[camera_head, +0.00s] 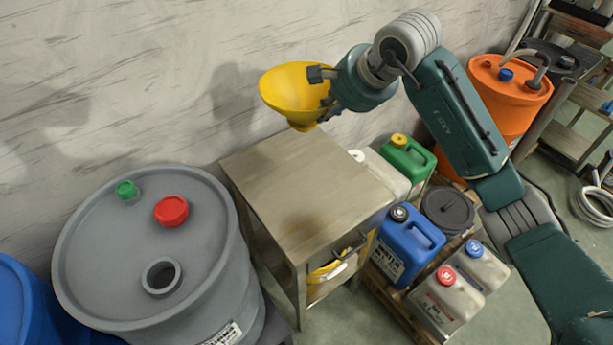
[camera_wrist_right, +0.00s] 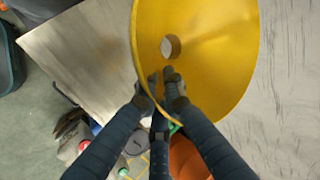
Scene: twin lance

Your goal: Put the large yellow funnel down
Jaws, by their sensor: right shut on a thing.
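The large yellow funnel (camera_head: 289,91) is in the air above the back edge of a small metal table (camera_head: 290,185), close to the wall. My right gripper (camera_head: 322,92) is shut on the funnel's rim side and holds it with the wide mouth tilted up and to the left. In the right wrist view the funnel (camera_wrist_right: 215,50) fills the upper middle and right, with its spout hole visible. The gripper's fingers (camera_wrist_right: 166,92) pinch the funnel's rim there. The table top (camera_wrist_right: 85,50) shows bare beyond it. My left gripper is not in view.
A grey drum (camera_head: 100,250) with an open bung stands left of the table. A blue drum (camera_head: 25,305) is at the far left. A blue canister (camera_head: 405,245), pale canisters and a green canister (camera_head: 408,160) stand right of the table. An orange drum (camera_head: 505,100) is behind.

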